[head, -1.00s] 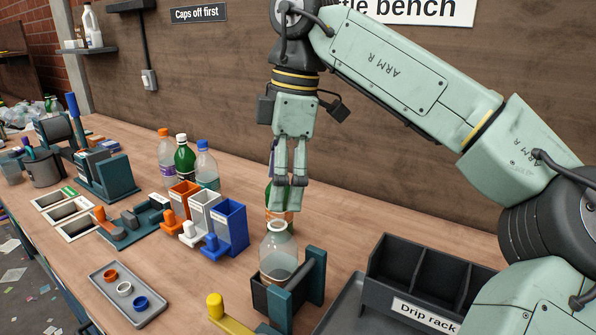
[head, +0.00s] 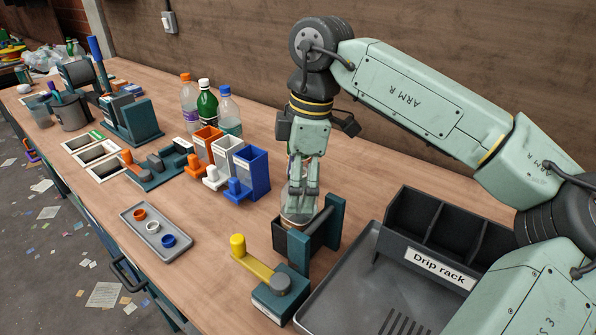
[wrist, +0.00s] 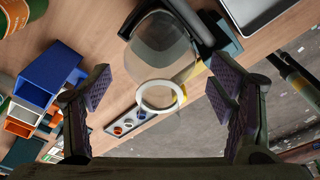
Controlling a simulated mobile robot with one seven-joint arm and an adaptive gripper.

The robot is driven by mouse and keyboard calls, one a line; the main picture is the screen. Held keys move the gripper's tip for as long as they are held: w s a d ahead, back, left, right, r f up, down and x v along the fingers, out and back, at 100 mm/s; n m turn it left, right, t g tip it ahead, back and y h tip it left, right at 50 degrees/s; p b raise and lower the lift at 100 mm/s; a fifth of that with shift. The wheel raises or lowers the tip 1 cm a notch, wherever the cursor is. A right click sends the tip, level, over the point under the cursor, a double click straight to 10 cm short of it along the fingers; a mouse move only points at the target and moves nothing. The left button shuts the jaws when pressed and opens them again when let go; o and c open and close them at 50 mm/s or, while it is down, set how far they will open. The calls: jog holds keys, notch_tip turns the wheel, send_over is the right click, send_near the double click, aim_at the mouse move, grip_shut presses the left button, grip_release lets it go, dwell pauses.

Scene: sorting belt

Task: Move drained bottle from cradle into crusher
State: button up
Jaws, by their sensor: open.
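A clear, capless bottle (head: 299,207) stands in the dark cradle (head: 325,235) with teal uprights. Its upper part is mostly hidden behind my gripper in the head view. My gripper (head: 303,193) points down over the bottle's top. In the wrist view the bottle (wrist: 158,48) shows its pale neck ring between the two spread fingers of my gripper (wrist: 160,94). There is a gap on both sides, and neither finger visibly touches it. I cannot tell for sure which device is the crusher; a teal unit with a yellow lever (head: 258,265) stands in front of the cradle.
The drip rack (head: 437,262) and its grey tray (head: 352,308) lie to the right. Orange, white and blue bins (head: 255,182) stand left, with several bottles (head: 207,107) behind them. A small tray of caps (head: 150,255) lies front left. Bare bench lies between that tray and the lever unit.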

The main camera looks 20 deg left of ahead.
jog(key=c, duration=1.2)
jog(key=shift+o, duration=0.2)
jog(key=shift+r, duration=0.15)
jog(key=shift+r+p, duration=0.55)
jog(key=shift+r, duration=0.3)
jog(key=c, duration=0.3)
jog(key=shift+r+p, duration=0.45)
jog(key=shift+r, duration=1.1)
jog(key=shift+c, duration=0.2)
jog(key=shift+r, duration=2)
